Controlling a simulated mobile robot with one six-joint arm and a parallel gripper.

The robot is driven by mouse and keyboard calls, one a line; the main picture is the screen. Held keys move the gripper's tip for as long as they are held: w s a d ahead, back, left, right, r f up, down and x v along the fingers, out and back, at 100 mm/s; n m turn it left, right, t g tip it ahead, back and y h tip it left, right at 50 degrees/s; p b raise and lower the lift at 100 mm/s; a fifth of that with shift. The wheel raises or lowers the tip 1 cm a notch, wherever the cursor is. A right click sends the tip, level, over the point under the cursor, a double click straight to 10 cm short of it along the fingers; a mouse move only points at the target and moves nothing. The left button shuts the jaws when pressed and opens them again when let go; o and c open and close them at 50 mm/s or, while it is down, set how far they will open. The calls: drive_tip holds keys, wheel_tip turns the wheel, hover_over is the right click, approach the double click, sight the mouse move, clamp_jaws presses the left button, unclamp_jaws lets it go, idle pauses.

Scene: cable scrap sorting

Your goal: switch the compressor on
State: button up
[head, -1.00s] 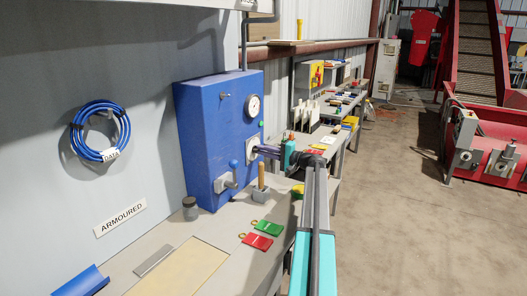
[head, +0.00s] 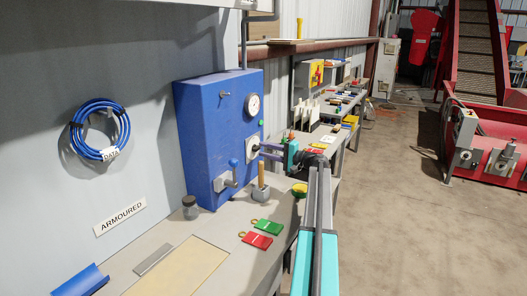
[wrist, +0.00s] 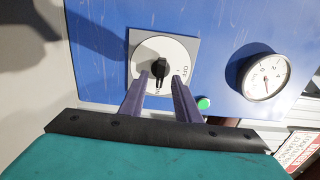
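The blue compressor cabinet (head: 205,140) stands against the wall on the grey bench. Its rotary switch, a black knob (wrist: 159,73) on a round white dial in a grey plate, shows in the wrist view. "OFF" is printed at the dial's right. The knob's long axis runs up and down the picture, its lower end towards a small, partly hidden mark at the dial's bottom. My gripper (wrist: 160,76) is open, its two purple fingertips in front of the dial, one on each side of the knob's lower part with visible gaps. In the head view my gripper (head: 262,151) points at the cabinet's right-hand face.
A pressure gauge (wrist: 263,77) and a green button or lamp (wrist: 204,103) are close to the switch. A wooden-handled tool in a grey block (head: 261,185), red (head: 257,240) and green (head: 267,226) tags lie on the bench below. A grey lever fitting (head: 224,181) juts from the cabinet.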

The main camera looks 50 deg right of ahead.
drive_tip(key=b+v, duration=0.1)
drive_tip(key=v, duration=1.1)
drive_tip(key=shift+s+f, duration=0.1)
drive_tip(key=shift+s, duration=0.1)
